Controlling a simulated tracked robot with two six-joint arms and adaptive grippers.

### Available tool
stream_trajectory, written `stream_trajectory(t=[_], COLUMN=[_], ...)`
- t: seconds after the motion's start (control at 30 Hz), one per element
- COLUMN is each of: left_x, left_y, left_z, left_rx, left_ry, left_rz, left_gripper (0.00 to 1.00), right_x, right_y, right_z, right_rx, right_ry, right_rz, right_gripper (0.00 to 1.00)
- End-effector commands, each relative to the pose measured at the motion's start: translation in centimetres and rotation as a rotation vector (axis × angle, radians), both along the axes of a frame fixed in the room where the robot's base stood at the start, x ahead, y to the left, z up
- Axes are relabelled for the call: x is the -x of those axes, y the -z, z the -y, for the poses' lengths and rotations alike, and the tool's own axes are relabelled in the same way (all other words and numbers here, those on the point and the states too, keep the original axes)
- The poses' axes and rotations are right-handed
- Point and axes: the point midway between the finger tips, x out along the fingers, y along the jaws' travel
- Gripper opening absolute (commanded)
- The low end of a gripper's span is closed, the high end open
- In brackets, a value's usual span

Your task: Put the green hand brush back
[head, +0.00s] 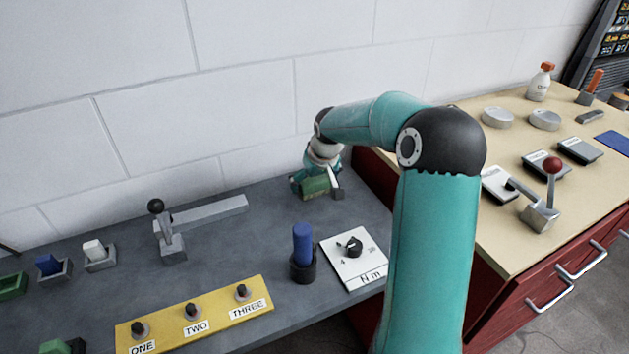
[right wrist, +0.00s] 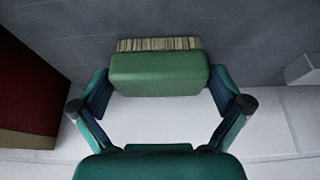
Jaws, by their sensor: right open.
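The green hand brush (head: 315,188) lies on the grey bench near the wall. In the right wrist view the brush (right wrist: 160,75) shows as a green block with pale bristles along its far edge. My right gripper (head: 318,187) is down at the brush, with one finger on either side of it in the right wrist view (right wrist: 160,92). The fingers are open; whether they touch the brush's ends is hard to tell. A green holder (head: 12,286) at the far left edge looks empty. My left gripper is not in view.
A blue item (head: 50,266) and a white item (head: 97,250) sit in holders at the left. A grey lever (head: 170,240), a blue-handled tool in a black cup (head: 303,252), a dial plate (head: 354,258) and a yellow knob panel (head: 195,316) stand on the bench.

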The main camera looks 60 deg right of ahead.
Motion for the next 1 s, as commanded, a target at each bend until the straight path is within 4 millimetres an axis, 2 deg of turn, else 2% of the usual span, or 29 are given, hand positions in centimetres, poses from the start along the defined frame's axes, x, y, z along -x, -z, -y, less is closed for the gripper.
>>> stream_trajectory(t=[0.17,0.6,0.8,1.0], left_x=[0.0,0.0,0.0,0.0], left_y=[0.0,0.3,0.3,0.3], left_z=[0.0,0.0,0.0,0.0], left_rx=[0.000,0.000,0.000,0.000], left_ry=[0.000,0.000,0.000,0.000], left_rz=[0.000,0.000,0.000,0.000], left_gripper=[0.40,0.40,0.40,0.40], right_x=[0.4,3.2,3.8,3.9], right_y=[-1.6,-9.4,-11.0,-11.2], right_z=[-0.3,-2.0,-2.4,-2.5], right_rx=[0.002,0.003,0.001,0.000], right_ry=[0.000,0.000,0.000,0.000], right_rz=[0.003,0.004,0.002,0.000], right_gripper=[1.00,1.00,1.00,1.00])
